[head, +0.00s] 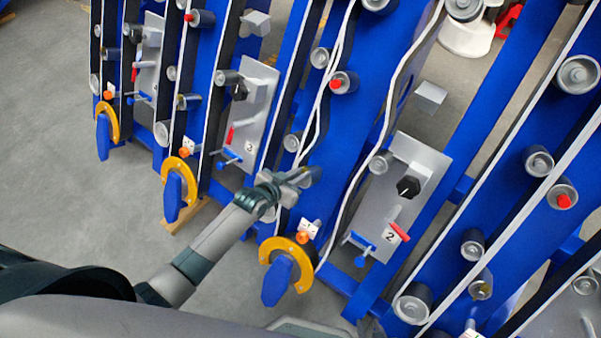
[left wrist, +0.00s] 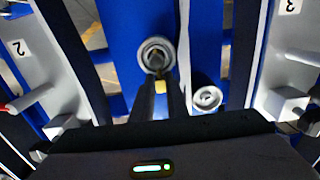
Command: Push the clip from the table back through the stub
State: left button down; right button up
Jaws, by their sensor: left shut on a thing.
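My left gripper (head: 296,181) reaches in from the lower left to a stub (head: 311,175) on a blue chassis panel. In the left wrist view the stub is a round grey cylinder (left wrist: 150,46) just beyond the fingertips. My left gripper (left wrist: 160,86) is shut on a small yellow piece, likely the clip (left wrist: 160,88), right at the near side of the stub. The fingers hide most of the clip, and I cannot tell how far it sits in the stub. My right gripper is not in view.
Grey rollers (head: 344,82) and black belts with white edges flank the stub. A grey plate marked 2 (head: 380,215) with a black knob (head: 408,187) and red handle stands to the right. An orange flange with a blue lever (head: 277,281) is below. Grey floor lies open at left.

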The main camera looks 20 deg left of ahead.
pick_arm(q)
jog(key=shift+s+a+f, duration=0.1)
jog(key=shift+s+f, duration=0.25)
jog(key=shift+f, duration=0.25)
jog(key=c, duration=1.7)
grip_release()
jog(key=shift+o, duration=0.2)
jog(key=v, duration=1.7)
jog(key=shift+a, duration=0.15)
jog(key=shift+s, duration=0.15)
jog(key=s+f+n+g+y, duration=0.1)
jog(key=s+f, duration=0.4)
jog(key=f, duration=0.8)
jog(key=s+f+n+g+y, duration=0.15)
jog(key=s+f, duration=0.35)
jog(key=f, duration=0.9)
jog(key=s+d+f+g, duration=0.1)
jog(key=s+d+f, duration=0.3)
jog(key=s+f, duration=0.3)
jog(key=shift+s+d+f, duration=0.2)
jog(key=shift+s, duration=0.5)
